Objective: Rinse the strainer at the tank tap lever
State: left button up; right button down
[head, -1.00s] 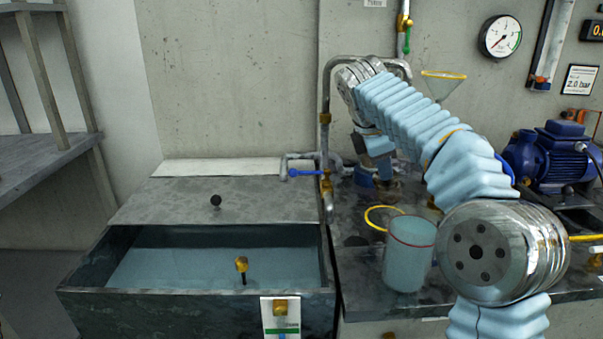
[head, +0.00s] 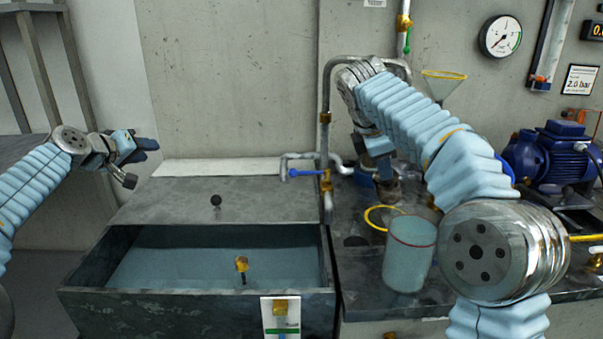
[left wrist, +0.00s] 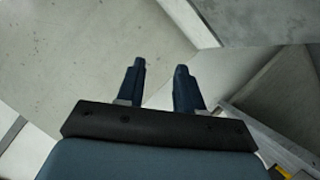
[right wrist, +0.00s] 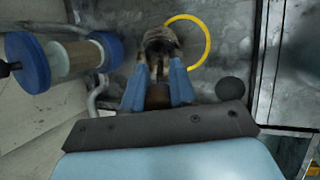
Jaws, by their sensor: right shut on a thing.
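My right gripper (head: 374,150) points down over the dark bench and is shut on a mottled grey-brown rounded part, apparently the strainer (head: 388,190). In the right wrist view the strainer (right wrist: 161,45) sits between the fingertips; whether it touches the bench is unclear. A blue tap lever (head: 305,172) lies level on the pipe at the right back corner of the tank (head: 195,305). The lever is left of my right gripper. My left gripper (head: 138,161) is open and empty, in the air left of the tank; the left wrist view shows a clear gap between its fingers (left wrist: 159,80).
A clear cup (head: 408,265) and a yellow ring (head: 375,228) are on the bench (head: 350,290). A blue pump (head: 550,160) stands right, a funnel (head: 442,85) behind my right arm. Space above the tank is free.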

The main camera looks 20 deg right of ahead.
pick_arm(q)
jog(key=s+d+r+n+g+h, duration=0.2)
jog(key=s+d+h, duration=0.2)
jog(key=d, duration=0.6)
jog(key=n+g+h, duration=0.3)
jog(key=g+h, duration=0.2)
jog(key=g, duration=0.3)
send_near(291, 173)
jog(key=shift+g, duration=0.3)
jog(key=x, duration=1.1)
jog(key=shift+w+d, duration=0.15)
jog(key=shift+w, duration=0.05)
jog(key=shift+w+d+f, duration=0.1)
jog(key=shift+d, duration=0.5)
grip_shut()
